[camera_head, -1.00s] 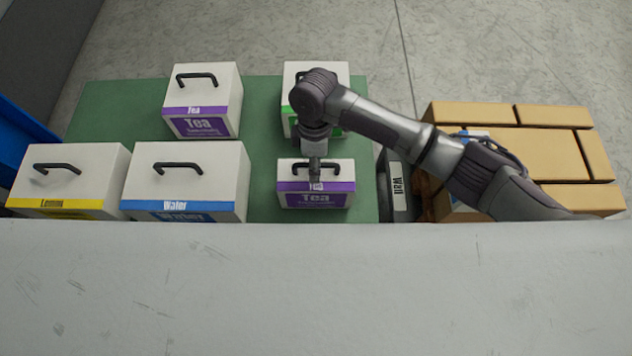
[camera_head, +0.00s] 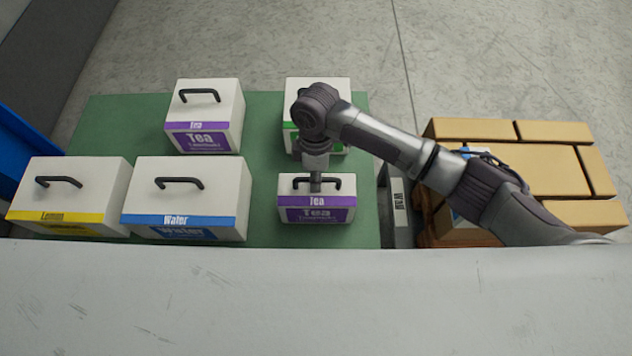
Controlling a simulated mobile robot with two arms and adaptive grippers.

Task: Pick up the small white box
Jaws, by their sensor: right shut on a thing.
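The small white box (camera_head: 316,213) has a purple "Tea" label and a black handle on top. It stands upright on the green surface (camera_head: 262,128), near its front edge. My right gripper (camera_head: 316,184) is above this box, pointing down, and is shut on its handle. The gripper and arm hide the middle of the handle. I cannot tell any gap between the box and the green surface. My left gripper is not in view.
A larger Tea box (camera_head: 205,117), a Water box (camera_head: 185,199) and a Lemon box (camera_head: 68,196) stand to the left. A green-labelled box (camera_head: 335,90) is just behind, partly hidden by my arm. Brown cartons (camera_head: 530,160) are stacked at right. A pale ledge (camera_head: 300,300) crosses the front.

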